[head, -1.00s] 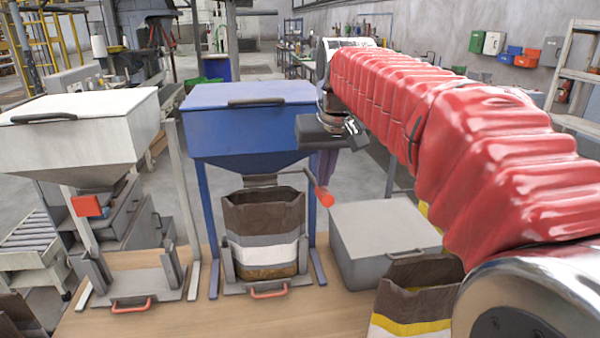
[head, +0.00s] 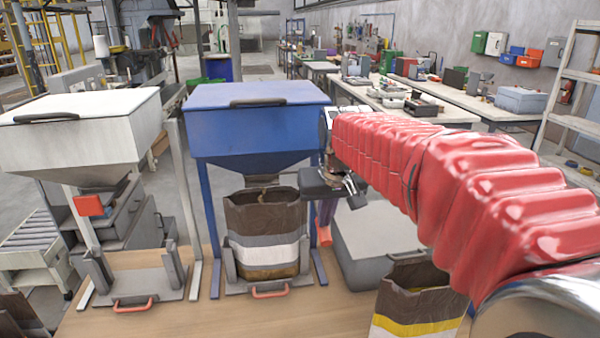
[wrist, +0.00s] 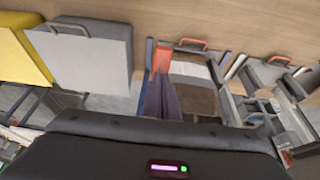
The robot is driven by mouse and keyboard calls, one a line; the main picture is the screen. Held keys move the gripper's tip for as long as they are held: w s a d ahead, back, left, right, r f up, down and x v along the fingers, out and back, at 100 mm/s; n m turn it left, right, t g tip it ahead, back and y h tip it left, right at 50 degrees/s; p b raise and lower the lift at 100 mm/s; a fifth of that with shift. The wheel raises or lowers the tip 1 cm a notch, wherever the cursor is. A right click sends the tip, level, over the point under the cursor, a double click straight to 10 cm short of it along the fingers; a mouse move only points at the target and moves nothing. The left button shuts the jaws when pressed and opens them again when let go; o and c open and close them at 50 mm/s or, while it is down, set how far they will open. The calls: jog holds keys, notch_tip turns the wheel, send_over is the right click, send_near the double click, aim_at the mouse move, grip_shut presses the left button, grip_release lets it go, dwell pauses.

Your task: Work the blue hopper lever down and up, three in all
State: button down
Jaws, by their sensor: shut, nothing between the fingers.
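The blue hopper (head: 255,120) stands mid-left in the head view. The red end of its lever (head: 324,236) hangs low on the right side, by the right front leg; the wrist view also shows this red end (wrist: 163,60). My gripper (head: 327,218) points down with its purple fingers shut and empty. The fingertips are right above the red end and look in contact with it; in the wrist view the fingers (wrist: 161,88) overlap it. An open brown and white bag (head: 263,225) stands under the hopper outlet. The lever's arm is mostly hidden behind the bag and gripper.
A white hopper (head: 80,130) with its own red-ended lever (head: 90,205) stands to the left. A grey lidded box (head: 375,240) is close on the right. A brown bag with a yellow band (head: 415,310) stands at the front right. Bare wooden bench shows in front.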

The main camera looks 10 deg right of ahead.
jog(key=shift+f, duration=0.35)
notch_tip(320, 180, up, 19)
jog(key=w, duration=0.1)
jog(key=shift+w+r, duration=0.2)
jog(key=shift+w, duration=0.2)
dwell(0.5)
dwell(0.3)
jog(key=s+f+t, duration=0.1)
jog(key=s+f, duration=2.4)
jog(key=s, duration=0.1)
jog(key=shift+s+f, duration=0.15)
jog(key=shift+s, duration=0.25)
